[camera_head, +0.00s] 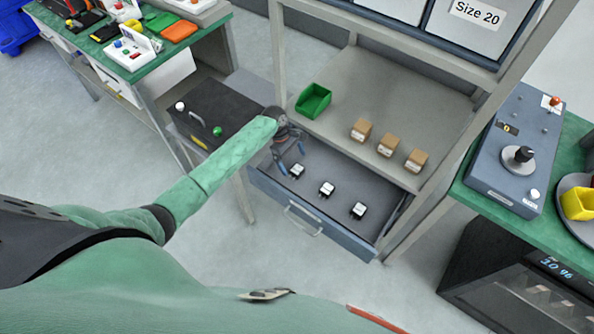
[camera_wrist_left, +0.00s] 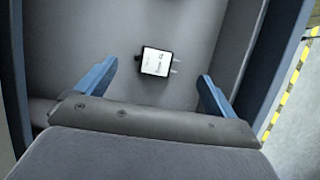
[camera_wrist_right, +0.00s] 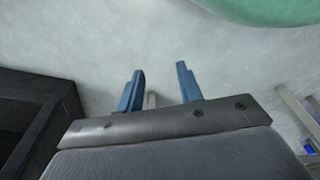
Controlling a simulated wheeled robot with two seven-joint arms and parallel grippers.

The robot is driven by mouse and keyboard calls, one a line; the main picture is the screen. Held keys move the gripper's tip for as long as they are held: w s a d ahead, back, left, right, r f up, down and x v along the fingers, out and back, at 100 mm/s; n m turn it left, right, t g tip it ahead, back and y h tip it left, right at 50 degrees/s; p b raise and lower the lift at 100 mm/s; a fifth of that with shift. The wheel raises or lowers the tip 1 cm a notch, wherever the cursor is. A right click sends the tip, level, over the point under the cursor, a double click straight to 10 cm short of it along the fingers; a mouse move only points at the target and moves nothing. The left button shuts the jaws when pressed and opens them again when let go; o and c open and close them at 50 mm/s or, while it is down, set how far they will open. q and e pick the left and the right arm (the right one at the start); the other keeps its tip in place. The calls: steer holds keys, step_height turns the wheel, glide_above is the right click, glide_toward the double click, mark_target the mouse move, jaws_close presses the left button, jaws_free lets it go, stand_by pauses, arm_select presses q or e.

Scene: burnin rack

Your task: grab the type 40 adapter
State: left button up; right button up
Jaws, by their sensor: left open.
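Three small white-faced adapters with black edges lie in a row in the open grey drawer: left (camera_head: 297,170), middle (camera_head: 327,189) and right (camera_head: 358,210). Their labels are too small to read in the head view. My left gripper (camera_head: 289,156) is open over the drawer's left end, close to the left adapter. In the left wrist view, one adapter (camera_wrist_left: 157,62) lies beyond and between the spread blue fingers (camera_wrist_left: 158,74), with two prongs pointing right. Its label is not legible. My right gripper (camera_wrist_right: 160,70) has its fingers apart, with nothing held, above the floor.
The drawer (camera_head: 318,232) has raised walls and a front handle. Above it, a shelf (camera_head: 420,110) holds a green bin (camera_head: 314,100) and three brown boxes (camera_head: 387,145). A dark panel (camera_head: 222,112) is at left; a control box (camera_head: 515,150) stands at right.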

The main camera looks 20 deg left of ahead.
mark_target(297, 170)
arm_select(q)
steer(key=p+x, duration=0.1)
steer(key=x, duration=0.2)
steer(key=shift+w+a+f+p, duration=0.15)
steer(key=shift+w+f+p, duration=0.05)
steer(key=shift+f+p, duration=0.15)
steer(key=shift+s+d+f, duration=0.1)
steer(key=shift+d+f, duration=0.1)
steer(key=shift+f, duration=0.4)
arm_select(e)
steer(key=shift+s+d+f, duration=0.45)
steer(key=shift+s+f, duration=0.2)
steer(key=shift+f, duration=0.15)
steer(key=shift+s+d+f, duration=0.45)
steer(key=shift+s+f, duration=0.2)
steer(key=shift+f, duration=0.1)
arm_select(q)
steer(key=shift+c, duration=0.4)
steer(key=c, duration=1)
arm_select(e)
steer(key=shift+w+d, duration=0.1)
